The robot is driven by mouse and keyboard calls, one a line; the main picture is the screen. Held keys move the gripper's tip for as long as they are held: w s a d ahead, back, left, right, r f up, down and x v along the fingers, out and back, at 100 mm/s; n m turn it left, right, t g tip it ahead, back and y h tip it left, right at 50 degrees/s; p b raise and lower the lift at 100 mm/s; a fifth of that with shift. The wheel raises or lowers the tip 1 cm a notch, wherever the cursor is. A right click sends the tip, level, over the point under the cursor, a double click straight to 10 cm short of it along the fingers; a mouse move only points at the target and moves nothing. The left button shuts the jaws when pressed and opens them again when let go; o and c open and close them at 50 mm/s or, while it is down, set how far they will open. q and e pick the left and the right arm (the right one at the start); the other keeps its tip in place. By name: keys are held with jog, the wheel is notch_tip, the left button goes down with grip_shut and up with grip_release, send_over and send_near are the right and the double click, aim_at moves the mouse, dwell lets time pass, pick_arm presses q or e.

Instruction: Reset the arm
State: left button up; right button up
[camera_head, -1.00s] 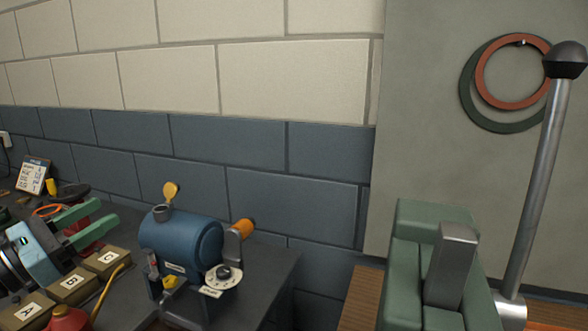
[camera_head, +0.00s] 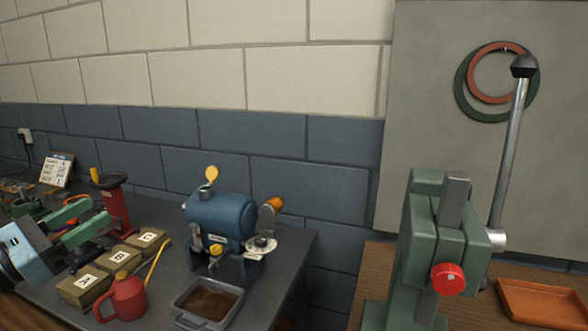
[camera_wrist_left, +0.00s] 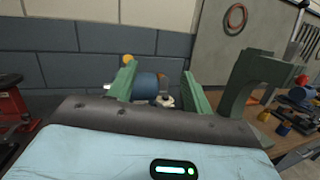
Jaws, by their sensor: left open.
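My left gripper (camera_head: 68,226) is at the left of the head view, with its two green fingers apart and nothing between them. It is above the dark bench, beside the labelled boxes. In the left wrist view its green fingers (camera_wrist_left: 157,85) stand apart, and the blue cylindrical machine (camera_wrist_left: 150,86) shows beyond the gap. In the head view that blue machine (camera_head: 222,218) stands on the bench, to the right of the gripper and apart from it. My right gripper is in neither view.
Boxes marked A, B and C (camera_head: 110,268), a red oil can (camera_head: 125,297) and a grey tray (camera_head: 205,303) stand along the bench front. A green lever press (camera_head: 437,225) and an orange tray (camera_head: 541,302) are on the wooden bench at right. A red stand (camera_head: 117,208) is behind.

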pick_arm(q)
jog(key=s+d+f+n+g+y, duration=0.1)
jog(key=s+f+n+y, duration=0.3)
jog(key=f+n, duration=1.05)
jog(key=s+d+f+n+g+y, duration=0.1)
jog(key=s+d+f+n+y, duration=0.15)
jog(key=f+n, duration=1.2)
jog(key=s+d+f+n+g+y, duration=0.1)
jog(key=s+d+f+n+g, duration=0.1)
jog(key=s+f, duration=0.6)
jog(key=s+d+f+n+g, duration=0.2)
jog(key=s+d+f+n, duration=0.2)
jog(key=s+f+n, duration=0.2)
jog(key=s+d+f+n+g+y+p, duration=0.1)
jog(key=s+d+f+n, duration=0.3)
jog(key=s+f, duration=0.6)
jog(key=shift+s+n+g+y, duration=0.35)
jog(key=shift+s+n+g, duration=0.15)
jog(key=shift+g, duration=0.2)
jog(key=shift+r, duration=0.1)
jog(key=shift+c, duration=0.9)
jog(key=shift+w+d, duration=0.1)
jog(key=shift+c, duration=0.2)
